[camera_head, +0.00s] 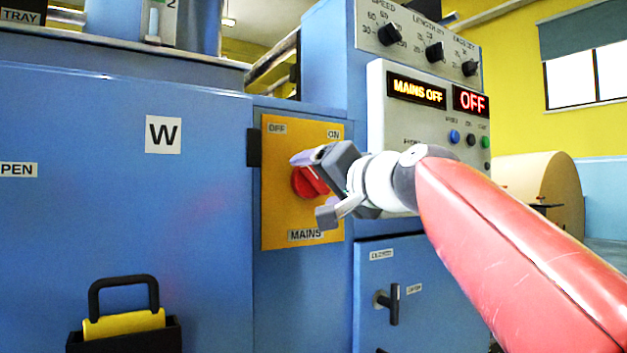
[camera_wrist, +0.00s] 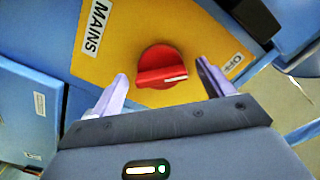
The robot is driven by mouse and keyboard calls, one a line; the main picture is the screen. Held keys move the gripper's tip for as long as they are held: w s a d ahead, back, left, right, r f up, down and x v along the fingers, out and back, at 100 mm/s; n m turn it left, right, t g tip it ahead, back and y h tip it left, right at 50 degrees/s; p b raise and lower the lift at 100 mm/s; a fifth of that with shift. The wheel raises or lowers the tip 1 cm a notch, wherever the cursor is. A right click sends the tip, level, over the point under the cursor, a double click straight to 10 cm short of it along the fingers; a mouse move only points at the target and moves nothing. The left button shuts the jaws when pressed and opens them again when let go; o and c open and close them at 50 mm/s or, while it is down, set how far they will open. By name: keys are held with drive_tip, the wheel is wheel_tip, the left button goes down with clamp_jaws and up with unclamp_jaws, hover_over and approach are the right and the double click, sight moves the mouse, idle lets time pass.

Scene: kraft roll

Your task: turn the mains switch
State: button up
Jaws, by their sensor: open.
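The mains switch is a red rotary knob (camera_head: 308,182) on a yellow plate (camera_head: 275,220) marked OFF, ON and MAINS. In the wrist view the red knob (camera_wrist: 160,68) has a white mark on its handle that points toward the OFF label (camera_wrist: 233,64). My gripper (camera_head: 312,185) is in front of the plate and hides part of the knob in the head view. In the wrist view my gripper (camera_wrist: 162,82) is open, with one finger on each side of the knob. I cannot tell whether either finger touches it.
A display (camera_head: 417,90) reads MAINS OFF and another (camera_head: 471,101) reads OFF. Small dials (camera_head: 434,52) sit above them. A black handle (camera_head: 388,300) is on the lower door. A blue door marked W (camera_head: 163,134) is at left, and a large kraft roll (camera_head: 550,190) at right.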

drive_tip(key=shift+x, duration=0.95)
drive_tip(key=shift+c, duration=0.4)
drive_tip(key=c, duration=0.9)
